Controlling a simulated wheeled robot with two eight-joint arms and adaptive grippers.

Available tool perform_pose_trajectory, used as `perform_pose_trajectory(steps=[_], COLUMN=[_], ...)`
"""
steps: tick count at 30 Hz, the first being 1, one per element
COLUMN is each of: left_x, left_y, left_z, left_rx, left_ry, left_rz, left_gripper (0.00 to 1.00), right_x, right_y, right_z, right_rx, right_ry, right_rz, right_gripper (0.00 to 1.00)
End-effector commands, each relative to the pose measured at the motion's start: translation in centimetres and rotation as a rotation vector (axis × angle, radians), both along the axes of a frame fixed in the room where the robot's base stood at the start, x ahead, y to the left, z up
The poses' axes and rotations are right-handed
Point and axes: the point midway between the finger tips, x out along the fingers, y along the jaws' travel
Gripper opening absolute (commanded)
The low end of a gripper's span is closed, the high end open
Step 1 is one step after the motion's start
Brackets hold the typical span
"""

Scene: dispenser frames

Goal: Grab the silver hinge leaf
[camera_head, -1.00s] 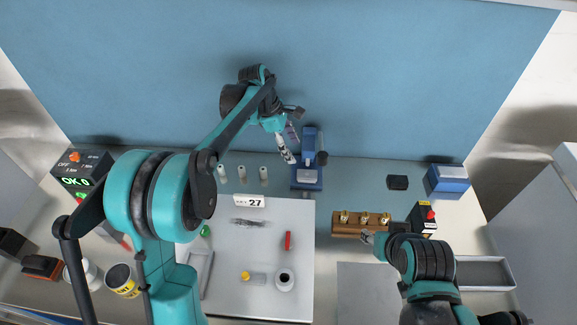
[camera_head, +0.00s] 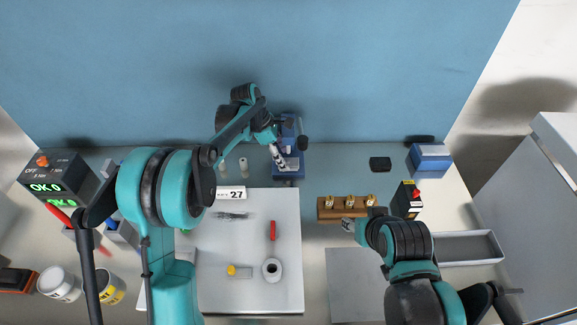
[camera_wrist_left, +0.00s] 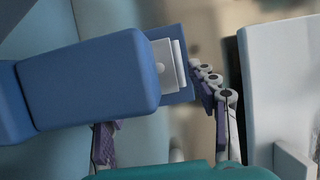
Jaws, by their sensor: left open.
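A blue upright device (camera_head: 290,167) stands at the back of the table, beside my left gripper (camera_head: 277,156). In the left wrist view, pale silver plates (camera_wrist_left: 162,62) stick out from under its blue body (camera_wrist_left: 92,82); one has a small hole. I cannot tell for sure whether one of these is the hinge leaf. In that view my left gripper (camera_wrist_left: 162,125) is open, its purple-padded fingers on either side, with nothing held. My right gripper (camera_head: 348,225) is just in front of a wooden block (camera_head: 325,213); its jaws are too small to read.
A pale board (camera_head: 290,292) holds a red piece (camera_head: 273,230), a white round pot (camera_head: 272,269) and a card marked 27 (camera_head: 231,193). Brass pieces (camera_head: 348,201) stand on the block. A blue box (camera_head: 430,158) is at the right. A grey mat (camera_head: 350,290) lies bare in front.

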Motion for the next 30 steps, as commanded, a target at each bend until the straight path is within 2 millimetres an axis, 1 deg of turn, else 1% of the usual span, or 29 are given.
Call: perform_pose_trajectory(steps=[1,3,9,10,16,19,20,25,28,30], left_x=[0.0,0.0,0.0,0.0,0.0,0.0,0.0,0.0,0.0,0.0], left_y=[-0.4,-0.6,-0.6,-0.6,-0.6,-0.6,-0.6,-0.5,0.0,0.8], left_z=[-1.0,-1.5,-1.5,-1.5,-1.5,-1.5,-1.5,-1.4,-0.7,0.1], left_rx=[0.000,0.000,0.000,0.000,0.000,0.000,0.000,0.000,0.000,0.000], left_ry=[0.000,0.000,-0.001,-0.001,-0.001,-0.001,-0.001,-0.001,-0.001,-0.001], left_rz=[-0.001,0.000,0.001,0.001,0.001,0.000,0.001,0.001,0.001,0.004], left_gripper=[0.59,0.59,0.59,0.56,0.03,0.02,0.00,0.00,0.00,0.00], right_x=[0.0,0.0,0.0,0.0,0.0,0.0,0.0,0.0,0.0,0.0], right_y=[0.0,0.0,0.0,0.0,0.0,0.0,0.0,0.0,0.0,0.0], right_z=[-0.5,-0.7,-0.5,-0.5,-0.5,-0.5,-0.5,-0.5,-0.1,0.3], right_rx=[0.000,0.000,0.000,0.000,0.000,0.000,0.000,0.000,0.000,0.000], right_ry=[0.000,0.000,0.000,0.000,0.000,0.000,0.000,0.000,0.000,0.000], right_rz=[0.000,0.000,0.000,0.000,0.000,0.000,0.000,0.000,0.000,0.000], right_gripper=[0.43,0.43,0.43,0.43,0.43,0.43,0.43,0.43,0.43,0.43])
